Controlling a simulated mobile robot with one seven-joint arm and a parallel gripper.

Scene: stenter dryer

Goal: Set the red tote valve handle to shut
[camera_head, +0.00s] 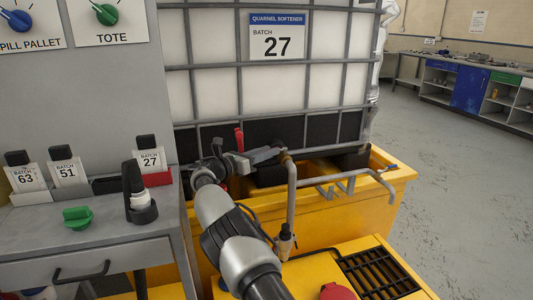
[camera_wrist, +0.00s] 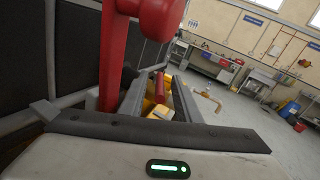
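The red valve handle (camera_head: 239,139) stands roughly upright at the lower front of the caged white tote (camera_head: 210,95), which is labelled Quarnel Softener, batch 27. In the wrist view the handle (camera_wrist: 112,55) is large and close, running down the left side of the picture. My gripper (camera_head: 280,150) is at the tote's lower front, with its fingers pointing right, just beside and below the handle. In the wrist view a gap shows between the fingers (camera_wrist: 163,95), with a small red thing visible through it. Whether the handle touches a finger I cannot tell. The valve body is mostly hidden.
A yellow spill pallet (camera_head: 400,175) carries the tote, with a bent pipe (camera_head: 291,190) in front of it. At left, a grey bench (camera_head: 100,245) holds batch cards, a green handle (camera_head: 77,217) and a black scanner-like device (camera_head: 137,195). The floor at right is clear.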

